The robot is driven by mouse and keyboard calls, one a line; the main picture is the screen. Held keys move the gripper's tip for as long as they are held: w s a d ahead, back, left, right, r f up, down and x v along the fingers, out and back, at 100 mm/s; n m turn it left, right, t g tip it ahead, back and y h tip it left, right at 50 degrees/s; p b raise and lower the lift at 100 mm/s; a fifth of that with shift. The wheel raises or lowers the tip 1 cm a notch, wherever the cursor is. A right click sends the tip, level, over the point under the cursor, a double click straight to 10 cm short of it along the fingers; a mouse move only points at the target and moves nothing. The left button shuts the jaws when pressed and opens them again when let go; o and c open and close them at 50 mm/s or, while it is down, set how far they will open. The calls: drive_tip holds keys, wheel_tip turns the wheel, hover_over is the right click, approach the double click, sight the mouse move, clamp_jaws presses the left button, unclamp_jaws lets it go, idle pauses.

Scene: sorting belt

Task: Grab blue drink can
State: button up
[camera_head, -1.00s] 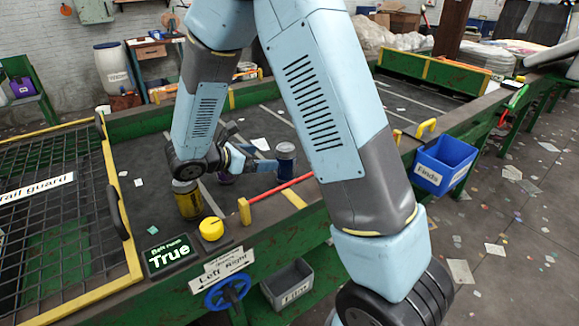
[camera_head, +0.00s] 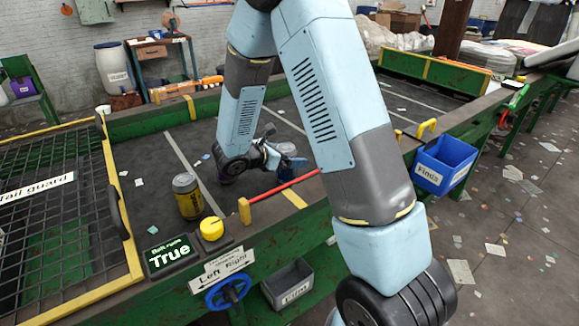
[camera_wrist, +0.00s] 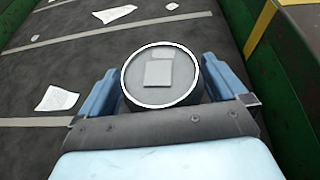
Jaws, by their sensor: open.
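The can (camera_wrist: 160,77) shows from above in the wrist view, with a pale round rim and grey top. Its blue side is not visible there. It stands between the two fingers of my gripper (camera_wrist: 168,95), which are open, one on each side. I cannot tell whether either finger touches it. In the head view my gripper (camera_head: 277,155) is low over the belt, left of my upper arm link. The can there is mostly hidden by the gripper.
A yellow can (camera_head: 187,196) stands on the dark belt (camera_head: 150,160), left of my gripper. A yellow button (camera_head: 211,229), a red bar (camera_head: 285,187) and a green belt wall (camera_wrist: 270,60) are close by. A blue bin (camera_head: 445,163) hangs at right.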

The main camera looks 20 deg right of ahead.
drive_tip(key=shift+d+f, duration=0.1)
drive_tip(key=shift+d, duration=0.1)
drive_tip(key=shift+c, duration=0.5)
drive_tip(key=c, duration=0.9)
drive_tip(key=shift+c, duration=0.2)
